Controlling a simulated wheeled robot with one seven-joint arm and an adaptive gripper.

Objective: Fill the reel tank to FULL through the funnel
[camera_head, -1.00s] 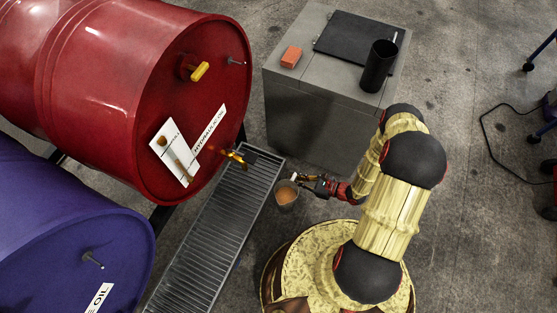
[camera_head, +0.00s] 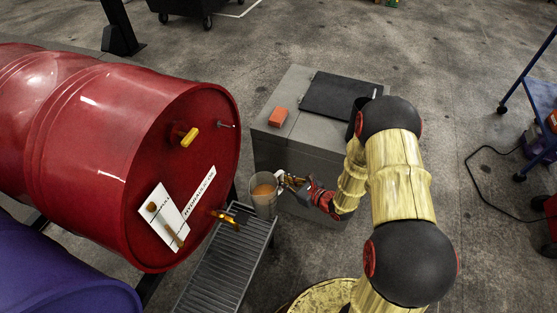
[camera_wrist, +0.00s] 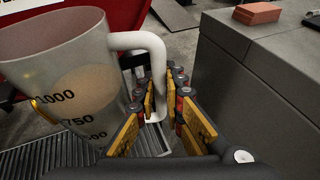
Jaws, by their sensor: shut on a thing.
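A clear measuring jug (camera_head: 264,200) with amber liquid in it is held up beside the red drum, above the slatted drip grate (camera_head: 215,270). In the wrist view the jug (camera_wrist: 55,75) stands nearly upright, with marks 1000 and 750 readable and the liquid's surface near the upper marks. My gripper (camera_head: 292,182) is shut on the jug's white handle (camera_wrist: 140,42); its yellow pads (camera_wrist: 165,108) lie on either side of the handle. The red drum (camera_head: 150,120) bears a hydraulic oil label and a brass tap (camera_head: 226,216). I see no reel tank or funnel.
A blue drum (camera_head: 60,280) lies at lower left. A blue-framed cart (camera_head: 540,100) and cable are at right.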

